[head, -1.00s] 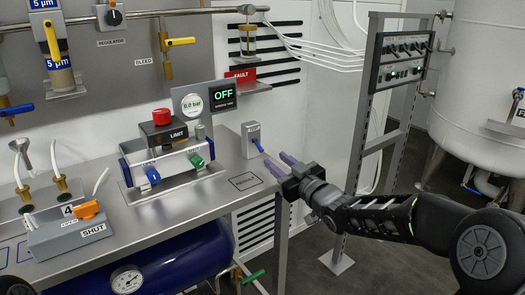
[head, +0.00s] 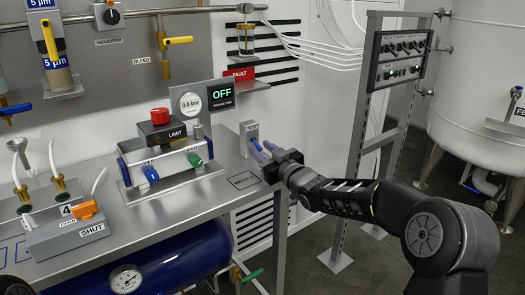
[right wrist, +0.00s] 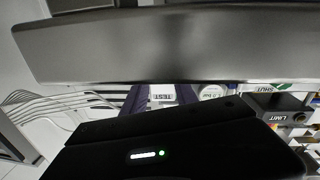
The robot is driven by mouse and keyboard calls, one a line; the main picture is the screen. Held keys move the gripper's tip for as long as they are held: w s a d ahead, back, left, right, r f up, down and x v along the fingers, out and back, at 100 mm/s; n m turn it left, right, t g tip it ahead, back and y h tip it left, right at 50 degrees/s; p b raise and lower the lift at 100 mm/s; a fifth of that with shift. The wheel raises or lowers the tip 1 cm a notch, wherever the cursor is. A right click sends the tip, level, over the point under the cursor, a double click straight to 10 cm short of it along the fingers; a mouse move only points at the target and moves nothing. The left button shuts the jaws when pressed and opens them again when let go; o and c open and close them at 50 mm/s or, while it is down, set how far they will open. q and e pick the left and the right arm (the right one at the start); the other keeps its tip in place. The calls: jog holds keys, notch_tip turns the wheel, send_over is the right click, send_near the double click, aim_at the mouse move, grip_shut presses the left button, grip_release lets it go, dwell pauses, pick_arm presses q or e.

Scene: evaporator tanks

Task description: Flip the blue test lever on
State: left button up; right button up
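The small grey test box (head: 249,132) stands on the right part of the steel bench, with its short blue lever (head: 256,143) sticking out toward my gripper. My right gripper (head: 258,151) is at the lever, its two purple fingers apart with the lever seemingly between them. Whether they touch it I cannot tell. In the right wrist view the box's TEST label (right wrist: 162,97) shows between the two separated fingers; the lever itself is not clear there. The display (head: 221,95) reads OFF.
A red-topped LIMIT block (head: 165,133) with blue and green handles stands left of the test box. The bench's right edge lies under my right gripper. A rack with a switch panel (head: 402,53) and a tank (head: 485,70) stand further right.

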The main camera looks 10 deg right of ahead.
jog(key=shift+c, duration=0.2)
grip_shut()
dwell(0.3)
